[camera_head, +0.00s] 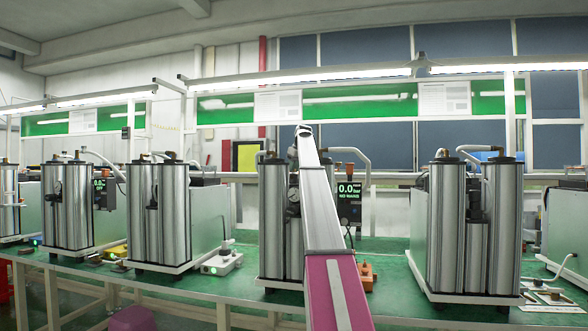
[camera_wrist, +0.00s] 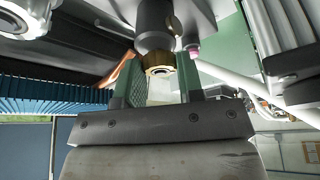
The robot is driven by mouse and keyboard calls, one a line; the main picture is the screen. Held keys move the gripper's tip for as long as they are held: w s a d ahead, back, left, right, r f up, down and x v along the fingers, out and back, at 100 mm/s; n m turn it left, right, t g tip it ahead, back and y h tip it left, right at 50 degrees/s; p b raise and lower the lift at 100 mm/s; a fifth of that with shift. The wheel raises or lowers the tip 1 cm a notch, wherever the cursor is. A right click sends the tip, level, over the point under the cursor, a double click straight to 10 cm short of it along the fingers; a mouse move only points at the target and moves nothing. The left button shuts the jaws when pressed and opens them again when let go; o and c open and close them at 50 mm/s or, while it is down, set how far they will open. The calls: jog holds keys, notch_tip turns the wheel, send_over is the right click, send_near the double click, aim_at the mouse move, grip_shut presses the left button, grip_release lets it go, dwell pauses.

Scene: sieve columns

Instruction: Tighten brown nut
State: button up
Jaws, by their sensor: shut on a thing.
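The brown nut (camera_wrist: 158,70) shows in the wrist view as a brass-coloured ring on the lower end of a dark grey cylindrical fitting (camera_wrist: 156,22). My gripper (camera_wrist: 160,78) is below it, with one green-padded finger on each side, and is shut on the nut. The exact contact between pads and nut is hard to see. In the head view my arm reaches up in front of the middle column unit (camera_head: 273,220), and it hides the gripper, the nut and part of that unit.
Similar steel column units stand on the green bench (camera_head: 225,283), to the left (camera_head: 160,215) and right (camera_head: 460,225). A display (camera_head: 348,192) reading 0.0 is right of my arm. In the wrist view, a pale tube (camera_wrist: 250,92) runs right of the fingers.

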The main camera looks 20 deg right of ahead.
jog(key=o, duration=0.9)
jog(key=shift+r, duration=0.1)
jog(key=v, duration=1)
jog(key=shift+s+r, duration=0.2)
jog(key=shift+r, duration=0.1)
